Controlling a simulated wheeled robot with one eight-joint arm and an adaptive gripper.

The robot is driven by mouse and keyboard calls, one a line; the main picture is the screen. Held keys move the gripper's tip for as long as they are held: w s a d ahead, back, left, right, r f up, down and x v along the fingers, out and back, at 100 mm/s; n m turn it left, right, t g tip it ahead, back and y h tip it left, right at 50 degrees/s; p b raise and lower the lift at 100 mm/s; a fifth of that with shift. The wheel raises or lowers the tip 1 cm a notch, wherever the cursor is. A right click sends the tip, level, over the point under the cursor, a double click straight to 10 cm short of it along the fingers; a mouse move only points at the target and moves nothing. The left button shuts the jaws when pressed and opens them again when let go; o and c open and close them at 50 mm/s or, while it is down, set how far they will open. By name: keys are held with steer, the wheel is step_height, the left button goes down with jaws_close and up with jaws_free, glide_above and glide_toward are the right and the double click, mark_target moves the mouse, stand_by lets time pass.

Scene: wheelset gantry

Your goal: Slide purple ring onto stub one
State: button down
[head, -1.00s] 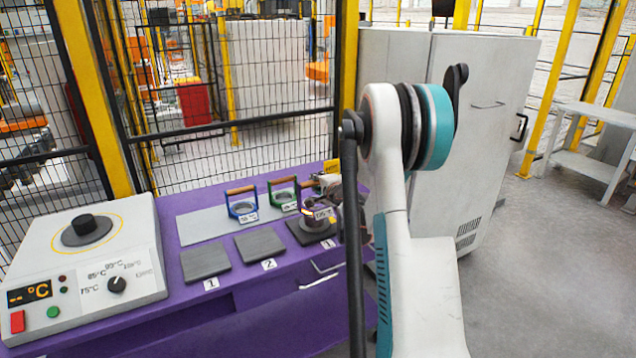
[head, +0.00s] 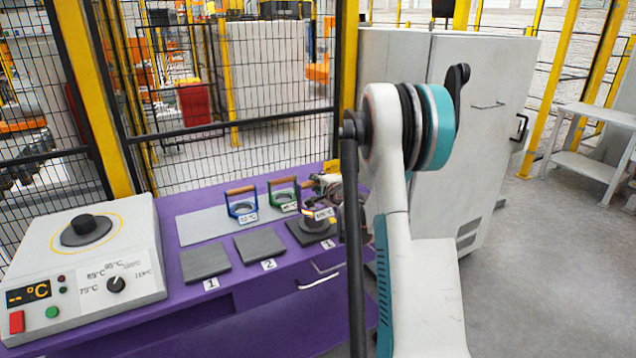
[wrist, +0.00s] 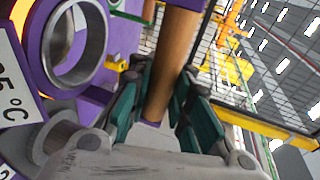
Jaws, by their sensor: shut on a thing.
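The purple ring (wrist: 47,50) has a bright metal inner band and a white temperature tag; it fills the left of the wrist view. Its wooden handle (wrist: 179,45) stands between the teal pads of my gripper (wrist: 163,95), which is shut on it. In the head view my gripper (head: 327,187) is small and partly hidden behind my arm, over the right-hand dark pad (head: 300,233). The purple ring is there too, but blurred. A grey round metal piece (wrist: 58,140) shows below the ring in the wrist view; I cannot tell whether it is stub one.
On the purple bench (head: 178,215), a blue ring (head: 231,208) and a green ring (head: 272,197) with wooden handles stand behind the dark pads (head: 205,262). A white heater box (head: 125,260) is at the left. A mesh fence and grey cabinet (head: 490,130) stand behind.

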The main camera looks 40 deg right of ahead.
mark_target(325, 211)
steer(key=shift+f+b, duration=1.45)
steer(key=shift+f, duration=0.6)
steer(key=shift+f, duration=0.85)
steer(key=c, duration=1.4)
jaws_free()
steer(key=shift+o, duration=0.2)
steer(key=v, duration=1.2)
